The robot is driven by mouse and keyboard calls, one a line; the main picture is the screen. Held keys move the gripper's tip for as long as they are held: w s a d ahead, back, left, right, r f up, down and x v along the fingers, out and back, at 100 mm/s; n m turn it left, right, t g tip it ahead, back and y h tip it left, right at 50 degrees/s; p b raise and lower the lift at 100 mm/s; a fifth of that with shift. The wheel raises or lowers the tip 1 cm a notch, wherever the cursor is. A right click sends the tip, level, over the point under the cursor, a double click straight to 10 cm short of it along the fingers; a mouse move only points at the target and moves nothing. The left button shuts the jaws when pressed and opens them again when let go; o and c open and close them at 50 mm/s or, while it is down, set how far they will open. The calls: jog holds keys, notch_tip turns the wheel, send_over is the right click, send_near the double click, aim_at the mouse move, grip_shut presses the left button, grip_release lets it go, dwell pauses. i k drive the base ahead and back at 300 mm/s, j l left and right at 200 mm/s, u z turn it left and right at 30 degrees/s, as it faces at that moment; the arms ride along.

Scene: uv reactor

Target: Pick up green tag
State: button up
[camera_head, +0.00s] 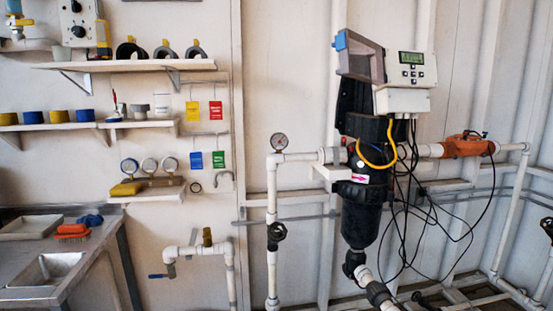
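The green tag (218,159) hangs on the white wall, in the lower row of a small set of tags. A blue tag (196,160) hangs just left of it. A yellow tag (192,111) and a red tag (215,111) hang above them. The tags look flat against the wall, below thin rails. My gripper is not in view.
Shelves (120,65) with rings and tape rolls lie left of the tags. A hooked pipe (229,177) is just below the green tag. The black UV reactor (364,205) with pipes and cables stands right. A steel sink bench (15,257) is lower left.

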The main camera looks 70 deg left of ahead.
aim_at(218, 157)
jog(key=u, duration=3.35)
